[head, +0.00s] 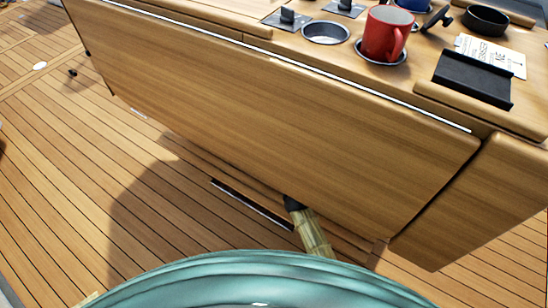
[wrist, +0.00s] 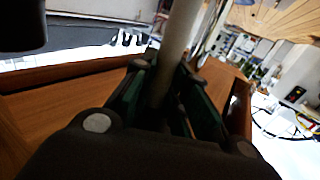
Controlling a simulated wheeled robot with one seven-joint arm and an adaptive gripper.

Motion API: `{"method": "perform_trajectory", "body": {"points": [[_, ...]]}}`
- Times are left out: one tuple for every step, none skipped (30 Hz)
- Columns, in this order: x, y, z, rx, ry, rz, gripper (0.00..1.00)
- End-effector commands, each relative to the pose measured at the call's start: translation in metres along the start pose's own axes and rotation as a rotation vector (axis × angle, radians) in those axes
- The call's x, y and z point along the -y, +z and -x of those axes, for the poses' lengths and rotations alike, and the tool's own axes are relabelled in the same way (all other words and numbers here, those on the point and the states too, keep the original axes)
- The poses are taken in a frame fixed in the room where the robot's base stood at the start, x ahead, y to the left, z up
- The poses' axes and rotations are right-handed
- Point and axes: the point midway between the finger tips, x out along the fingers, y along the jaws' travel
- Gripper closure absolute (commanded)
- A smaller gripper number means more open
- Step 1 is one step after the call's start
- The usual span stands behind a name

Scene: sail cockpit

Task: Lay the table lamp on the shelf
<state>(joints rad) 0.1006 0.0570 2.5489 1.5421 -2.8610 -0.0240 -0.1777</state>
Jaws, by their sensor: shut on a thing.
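In the wrist view, my gripper (wrist: 167,80) is shut on a pale, smooth pole, which I take to be the stem of the table lamp (wrist: 179,40). The stem runs up between the fingers and out of the top of the picture. The lamp's shade and base are hidden or outside the view. Brown wooden surfaces with raised edges (wrist: 75,80) lie beyond the fingers; I cannot tell whether they are the shelf. The head view does not clearly show my gripper, the lamp or the shelf.
In the head view, a wooden cockpit table (head: 270,110) has its side leaf hanging down. A red mug (head: 384,35), a black bowl (head: 486,20) and a black holder (head: 473,78) stand on top. A straw-coloured object (head: 314,234) is below the leaf.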

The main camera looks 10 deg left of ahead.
Motion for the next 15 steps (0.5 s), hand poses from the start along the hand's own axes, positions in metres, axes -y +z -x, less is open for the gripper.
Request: {"method": "perform_trajectory", "body": {"points": [[0.0, -0.0017, -0.0003, -0.002, 0.0, 0.0, 1.0], [0.0, -0.0017, -0.0003, -0.002, 0.0, 0.0, 1.0], [0.0, -0.0016, -0.0003, -0.002, 0.0, 0.0, 1.0], [0.0, -0.0014, -0.0003, -0.002, 0.0, 0.0, 1.0], [0.0, -0.001, -0.0003, -0.002, 0.0, 0.0, 1.0], [0.0, -0.0003, -0.0003, -0.002, 0.0, 0.0, 1.0], [0.0, 0.0004, -0.0003, -0.002, 0.0, -0.001, 1.0], [0.0, 0.001, -0.0003, -0.002, 0.0, -0.001, 1.0], [0.0001, 0.0024, 0.0001, 0.0, 0.0, -0.001, 0.77], [0.0001, 0.0024, 0.0001, 0.0, 0.0, -0.001, 0.72], [0.0001, 0.0024, 0.0001, 0.0, 0.0, -0.001, 0.66], [0.0, 0.0024, 0.0001, 0.0, 0.0, 0.0, 0.63], [0.0, 0.0024, 0.0001, 0.0, 0.0, 0.0, 0.63], [0.0001, 0.0024, 0.0001, 0.0, 0.0, 0.0, 0.63], [0.0001, 0.0025, 0.0001, 0.0, 0.0, 0.0, 0.63]]}}
